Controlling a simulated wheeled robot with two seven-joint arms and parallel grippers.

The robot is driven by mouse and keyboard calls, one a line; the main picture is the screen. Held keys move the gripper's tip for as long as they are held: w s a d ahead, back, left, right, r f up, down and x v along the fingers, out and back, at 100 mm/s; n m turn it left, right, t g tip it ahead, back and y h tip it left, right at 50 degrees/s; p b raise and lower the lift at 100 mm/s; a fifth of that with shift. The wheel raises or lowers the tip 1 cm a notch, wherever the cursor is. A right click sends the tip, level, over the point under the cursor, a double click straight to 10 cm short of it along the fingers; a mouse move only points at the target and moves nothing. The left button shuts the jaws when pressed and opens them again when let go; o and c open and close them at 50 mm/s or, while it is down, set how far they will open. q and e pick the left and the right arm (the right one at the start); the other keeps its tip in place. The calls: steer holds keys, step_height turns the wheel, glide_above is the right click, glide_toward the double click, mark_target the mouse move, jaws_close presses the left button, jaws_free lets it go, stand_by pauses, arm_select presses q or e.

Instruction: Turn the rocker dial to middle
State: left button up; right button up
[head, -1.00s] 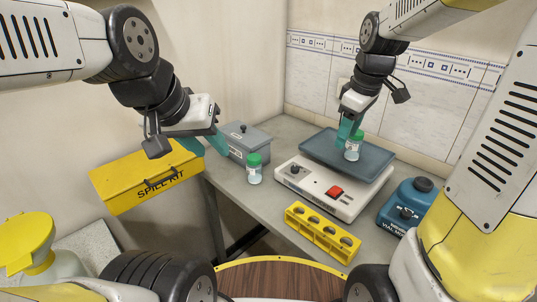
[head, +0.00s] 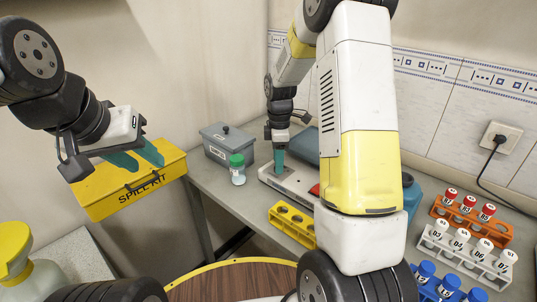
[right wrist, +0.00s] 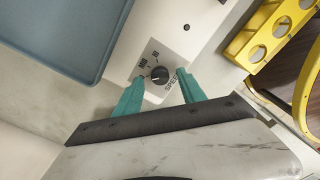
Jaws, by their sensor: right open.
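The rocker (head: 274,182) is a white box with a red switch (head: 314,190) and a grey-blue tray on top (head: 306,143). My right arm covers much of it in the head view. In the right wrist view its small black dial (right wrist: 160,74) sits on a grey plate marked SPEED with position marks. I cannot tell surely which mark it points at. My right gripper (right wrist: 160,78) is open, with a teal finger on each side of the dial; contact is unclear. It also shows in the head view (head: 279,168). My left gripper (head: 150,160) is open and empty before the spill kit.
A green-capped vial (head: 237,170) and a grey lidded box (head: 228,145) stand left of the rocker. A yellow rack (head: 292,226) is in front. Vial racks, orange (head: 487,226) and white (head: 463,256), stand at right. The yellow spill kit (head: 130,190) is left.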

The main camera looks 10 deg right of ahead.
steer(key=shift+f, duration=0.75)
jaws_close()
steer(key=shift+m, duration=0.4)
steer(key=m, duration=0.3)
steer(key=shift+m, duration=2.5)
steer(key=shift+r, duration=0.1)
